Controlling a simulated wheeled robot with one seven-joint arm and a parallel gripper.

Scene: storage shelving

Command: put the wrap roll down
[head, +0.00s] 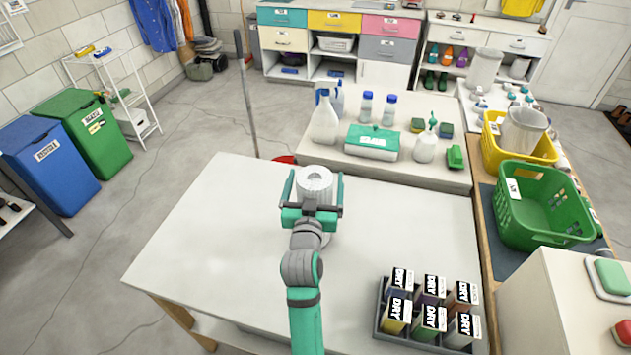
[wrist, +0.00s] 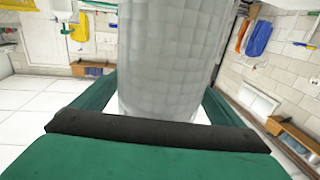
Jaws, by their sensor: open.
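The wrap roll (head: 315,181) is a white-grey roll standing upright on the white table (head: 215,215), near its back edge. In the wrist view the wrap roll (wrist: 170,60) fills the middle, its quilted side facing me. My gripper (head: 314,190) is around the roll, one green finger on each side. In the wrist view the fingers (wrist: 160,108) are spread to the left and right of the roll. The jaws are open. The roll's lower part is partly hidden behind my gripper in the head view.
A tray (head: 379,318) of several "DRY" boxes sits at the table's front right. Behind the table, a raised surface (head: 455,178) holds a white spray bottle (head: 325,122), a green-white pack (head: 372,142) and other bottles. A green basket (head: 540,185) stands at right. The table's left is clear.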

